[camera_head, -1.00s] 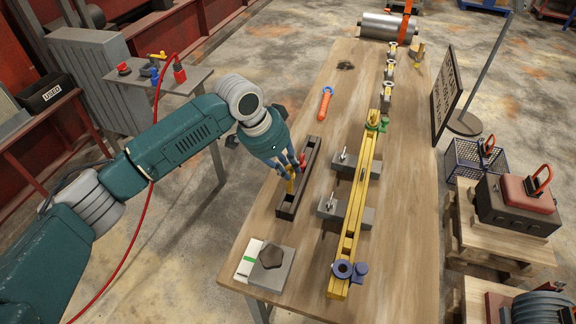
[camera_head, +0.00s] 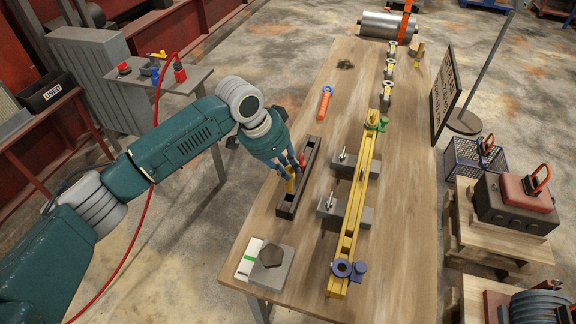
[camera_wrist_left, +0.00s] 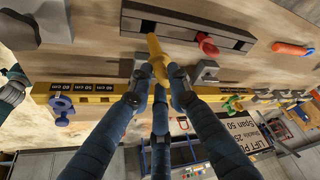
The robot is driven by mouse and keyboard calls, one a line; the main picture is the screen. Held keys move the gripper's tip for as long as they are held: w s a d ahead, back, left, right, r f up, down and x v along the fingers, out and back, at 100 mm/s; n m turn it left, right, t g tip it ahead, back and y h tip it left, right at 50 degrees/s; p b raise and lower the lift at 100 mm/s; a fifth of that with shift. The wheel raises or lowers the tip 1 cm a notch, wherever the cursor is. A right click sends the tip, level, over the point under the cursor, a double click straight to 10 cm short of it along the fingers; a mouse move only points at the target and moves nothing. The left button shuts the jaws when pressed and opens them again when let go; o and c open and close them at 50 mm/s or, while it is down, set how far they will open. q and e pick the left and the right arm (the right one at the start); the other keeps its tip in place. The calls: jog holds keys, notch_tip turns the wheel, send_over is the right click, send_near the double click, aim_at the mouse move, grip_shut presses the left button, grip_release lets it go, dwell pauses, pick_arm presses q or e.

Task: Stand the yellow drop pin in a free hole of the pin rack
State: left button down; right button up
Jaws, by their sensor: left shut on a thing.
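My left gripper (camera_head: 292,172) is shut on the yellow drop pin (camera_head: 291,186), just over the near part of the dark pin rack (camera_head: 287,209). In the left wrist view the yellow drop pin (camera_wrist_left: 157,52) sits between the fingers, its far end against the rack (camera_wrist_left: 180,31), by a dark square hole (camera_wrist_left: 148,27). I cannot tell whether its end is inside that hole. A red pin (camera_wrist_left: 207,43) stands in the rack beside it. Another dark hole (camera_wrist_left: 240,45) shows past the red pin and looks empty. My right gripper is not seen.
A long yellow beam (camera_head: 351,220) with grey blocks lies right of the rack. An orange-handled tool (camera_head: 325,102) lies beyond it. A grey block with a dark knob (camera_head: 271,266) stands at the near table edge. Bare wood (camera_head: 400,220) lies right of the beam.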

aim_at(288, 185)
pick_arm(q)
jog(key=shift+f, duration=0.5)
dwell(0.5)
jog(key=shift+f+b, duration=1.2)
jog(key=shift+f, duration=2.1)
jog(key=c, duration=1.6)
grip_release()
jog(key=shift+o, duration=0.2)
jog(key=v, duration=1.2)
